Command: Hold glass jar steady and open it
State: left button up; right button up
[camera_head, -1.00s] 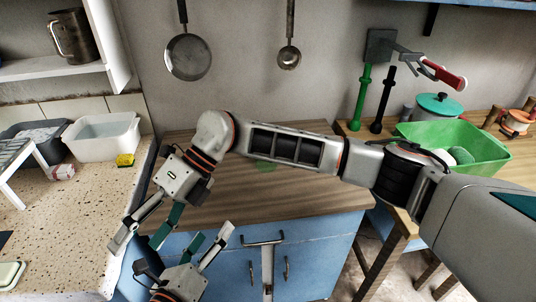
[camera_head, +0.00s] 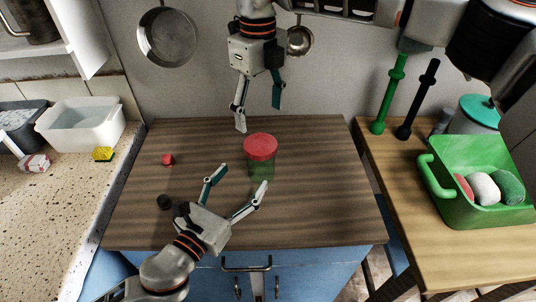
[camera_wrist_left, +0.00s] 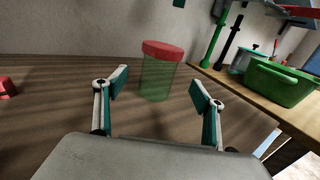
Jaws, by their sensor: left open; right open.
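The glass jar (camera_head: 262,169) is greenish and see-through and stands upright on the wooden counter. Its red lid (camera_head: 260,147) is on top. The jar also shows in the left wrist view (camera_wrist_left: 156,78), ahead of and between the spread fingers. My left gripper (camera_head: 237,184) is low over the counter on the near side of the jar, open and empty, with its fingers pointing at it. My right gripper (camera_head: 258,113) hangs from above, open and empty, its fingers pointing down, above and behind the lid and apart from it.
On the wooden counter (camera_head: 320,215) lie a small red object (camera_head: 168,159) and a small dark object (camera_head: 164,202). A green basin (camera_head: 480,213) stands on the right table. A white tub (camera_head: 85,125) and yellow sponge (camera_head: 103,154) are at left. Pans hang behind.

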aim_at(253, 165)
pick_arm(q)
jog(key=shift+x, duration=3.75)
